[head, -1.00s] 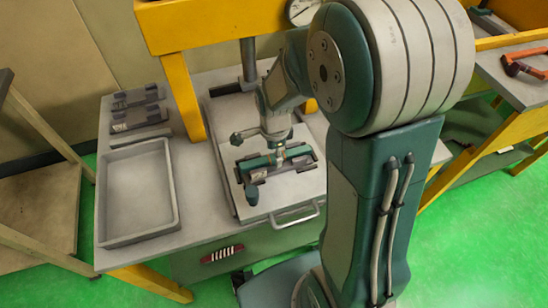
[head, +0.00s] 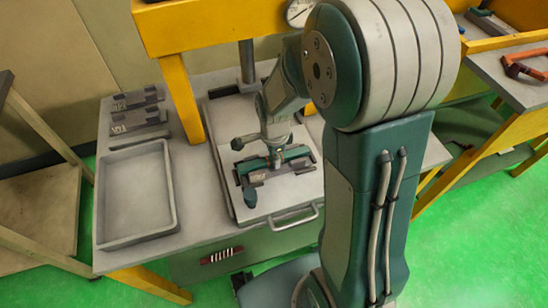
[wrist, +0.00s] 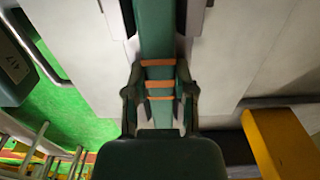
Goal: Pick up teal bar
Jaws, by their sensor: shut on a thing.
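The teal bar (head: 296,153) lies across a dark grey holder (head: 262,182) on the light plate under the yellow frame. My gripper (head: 276,162) reaches down from above and is shut on the bar near its middle. In the wrist view the teal bar (wrist: 155,35) runs up the picture, with orange bands (wrist: 158,84) around it. My gripper's fingers (wrist: 160,92) press on both its sides. I cannot tell whether the bar is clear of the holder; the gripper hides part of it.
An empty grey tray (head: 136,194) stands on the table at left. Two dark holders (head: 138,122) sit behind it. The yellow frame (head: 183,95) rises close behind the plate. A handle (head: 297,218) sticks out at the plate's front edge.

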